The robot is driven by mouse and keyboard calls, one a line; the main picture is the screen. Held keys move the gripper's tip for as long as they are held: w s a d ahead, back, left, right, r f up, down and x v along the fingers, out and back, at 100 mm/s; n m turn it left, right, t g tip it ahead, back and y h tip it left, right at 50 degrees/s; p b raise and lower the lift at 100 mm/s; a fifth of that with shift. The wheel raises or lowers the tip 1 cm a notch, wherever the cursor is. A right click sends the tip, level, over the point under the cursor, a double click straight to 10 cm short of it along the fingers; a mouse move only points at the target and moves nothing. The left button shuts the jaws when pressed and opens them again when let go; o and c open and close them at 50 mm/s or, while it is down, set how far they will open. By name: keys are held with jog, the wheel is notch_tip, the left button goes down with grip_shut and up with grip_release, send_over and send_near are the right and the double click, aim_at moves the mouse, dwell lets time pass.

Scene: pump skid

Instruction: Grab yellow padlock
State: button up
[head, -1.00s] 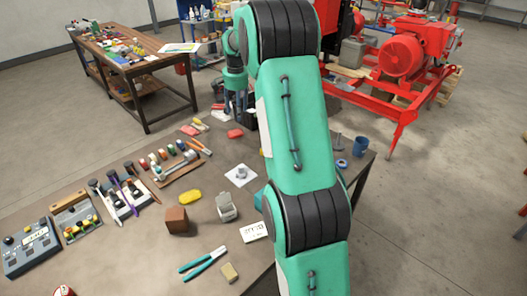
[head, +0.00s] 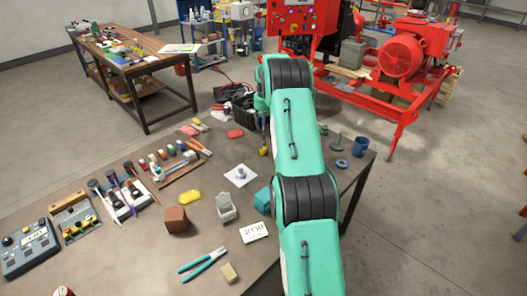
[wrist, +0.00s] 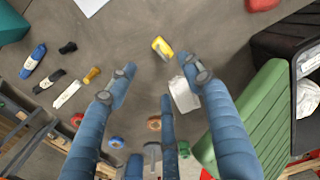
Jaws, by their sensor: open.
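The yellow padlock (wrist: 162,47) lies on the grey tabletop in the wrist view, just beyond and between my fingertips. In the head view a small yellow thing, apparently the padlock (head: 263,151), shows beside my arm. My gripper (wrist: 160,78) has its blue fingers spread wide, with nothing between them. The fingers point toward the padlock, and I see no contact. In the head view my arm hides most of the gripper.
A white tag (wrist: 184,95) lies near the padlock, by the right finger. A green ribbed object (wrist: 245,120) and a black container (wrist: 275,50) stand to the right. Several small tools lie left.

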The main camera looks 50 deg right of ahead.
aim_at(265, 148)
jog(key=shift+f+b, duration=0.75)
jog(key=shift+f, duration=3.55)
jog(key=shift+f+b, duration=0.75)
jog(key=shift+f, duration=1.85)
jog(key=shift+d, duration=0.1)
grip_shut()
